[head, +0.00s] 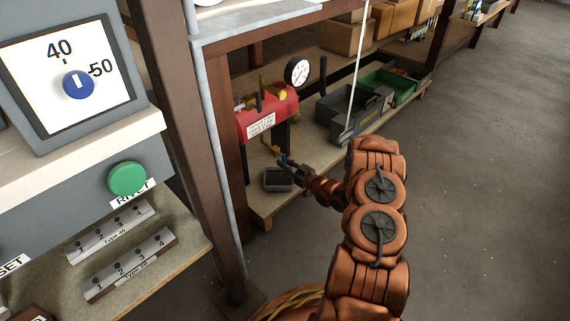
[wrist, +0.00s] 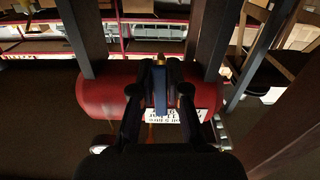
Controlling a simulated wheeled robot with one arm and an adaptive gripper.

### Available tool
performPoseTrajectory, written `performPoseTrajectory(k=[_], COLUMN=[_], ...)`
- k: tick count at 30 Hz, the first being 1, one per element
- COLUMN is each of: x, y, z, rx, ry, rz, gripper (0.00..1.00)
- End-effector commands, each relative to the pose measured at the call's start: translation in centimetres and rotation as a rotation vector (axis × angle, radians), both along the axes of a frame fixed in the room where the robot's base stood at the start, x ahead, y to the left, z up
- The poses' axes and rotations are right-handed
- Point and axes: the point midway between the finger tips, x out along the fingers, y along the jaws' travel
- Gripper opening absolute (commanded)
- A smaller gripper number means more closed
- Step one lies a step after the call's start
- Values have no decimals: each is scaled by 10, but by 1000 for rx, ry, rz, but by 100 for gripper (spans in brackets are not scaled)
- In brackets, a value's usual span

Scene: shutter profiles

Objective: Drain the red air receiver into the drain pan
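The red air receiver (head: 268,115) with a white label stands on the lower shelf, beside a brown post. In the wrist view the receiver (wrist: 105,95) lies across the middle, its label upside down. A small dark grey drain pan (head: 278,182) sits on the shelf below and in front of the receiver. My gripper (head: 284,160) is at the receiver's underside, above the pan. In the wrist view its fingers (wrist: 160,68) are drawn in around a narrow blue handle (wrist: 160,92) and look shut on it. A brass fitting (wrist: 160,57) shows just beyond. No draining water is visible.
A round gauge (head: 298,71) stands above the receiver. A thin pale cord (head: 358,80) hangs near my arm. A press panel (head: 70,80) fills the left; floor at right is clear.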

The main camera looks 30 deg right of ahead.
Motion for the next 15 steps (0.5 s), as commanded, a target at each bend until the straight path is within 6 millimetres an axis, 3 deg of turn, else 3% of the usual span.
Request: performPoseTrajectory(k=[3, 15], x=[0, 0], y=[0, -1], z=[0, 0], rx=[0, -13], ry=[0, -3], rz=[0, 0], gripper=[0, 0])
